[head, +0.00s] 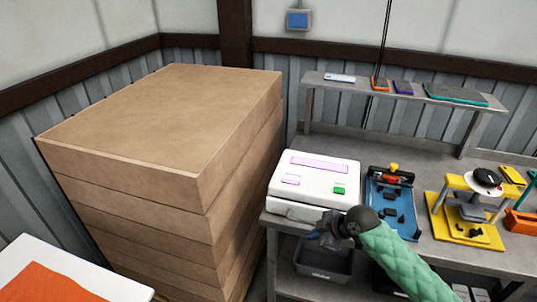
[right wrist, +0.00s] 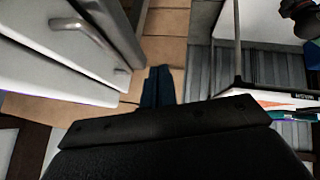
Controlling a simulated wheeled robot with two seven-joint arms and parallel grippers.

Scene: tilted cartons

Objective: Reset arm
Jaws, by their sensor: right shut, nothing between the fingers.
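My right arm, in a green quilted sleeve (head: 398,262), comes in from the lower right in the head view. Its dark right gripper (head: 322,240) is in front of the bench, just below the white box-shaped machine, and holds nothing. In the right wrist view the dark blue fingers (right wrist: 157,88) are together with nothing between them, above a tan tiled floor. My left arm and gripper are not in view.
A tall stack of brown cartons (head: 170,110) stands left of the bench. The white machine (head: 315,178), a blue tray (head: 388,205) and a yellow fixture (head: 465,225) stand on the bench. A grey bin (head: 322,262) is below. A white-edged orange surface (head: 50,285) is lower left.

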